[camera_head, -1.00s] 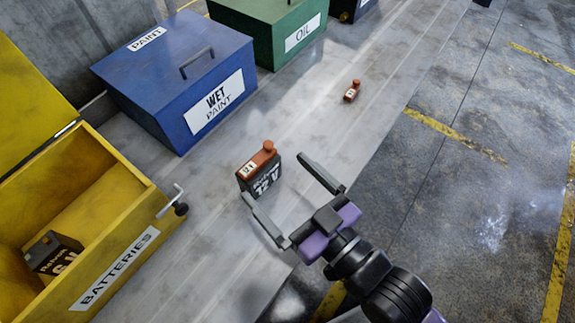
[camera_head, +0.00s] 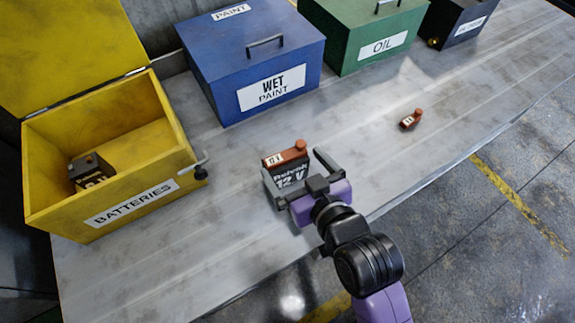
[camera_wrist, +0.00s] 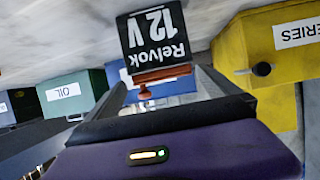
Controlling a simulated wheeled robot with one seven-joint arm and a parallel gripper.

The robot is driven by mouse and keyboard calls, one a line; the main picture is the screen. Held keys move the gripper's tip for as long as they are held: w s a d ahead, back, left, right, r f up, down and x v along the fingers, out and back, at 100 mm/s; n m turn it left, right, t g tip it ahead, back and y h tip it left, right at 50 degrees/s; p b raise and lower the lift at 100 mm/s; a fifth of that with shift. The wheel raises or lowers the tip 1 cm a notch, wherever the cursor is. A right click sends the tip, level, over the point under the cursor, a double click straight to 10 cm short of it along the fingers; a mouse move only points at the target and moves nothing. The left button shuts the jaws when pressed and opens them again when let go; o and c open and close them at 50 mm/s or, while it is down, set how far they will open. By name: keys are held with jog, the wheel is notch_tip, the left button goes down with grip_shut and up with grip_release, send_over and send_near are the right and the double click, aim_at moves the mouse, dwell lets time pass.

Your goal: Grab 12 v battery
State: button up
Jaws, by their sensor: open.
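The 12 V battery (camera_head: 286,168) stands upright on the grey platform, black with an orange-red top. In the wrist view the battery (camera_wrist: 157,40) appears upside down, with its label facing the camera. My gripper (camera_head: 297,174) is open at the battery, with one finger on its left side and the other on its right. In the wrist view the open fingers of my gripper (camera_wrist: 165,95) reach toward the battery. I cannot tell whether they touch it.
An open yellow batteries bin (camera_head: 110,160) at left holds another dark battery (camera_head: 90,171). A blue wet paint box (camera_head: 255,60), a green oil box (camera_head: 368,35) and a black box (camera_head: 457,22) stand behind. A small red bottle (camera_head: 411,119) lies at right on the platform (camera_head: 150,260).

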aim_at(288, 159)
jog(key=shift+p+x, duration=0.35)
jog(key=shift+x, duration=1.8)
jog(key=shift+a, duration=0.1)
jog(key=c, duration=1.8)
jog(key=shift+r, duration=0.25)
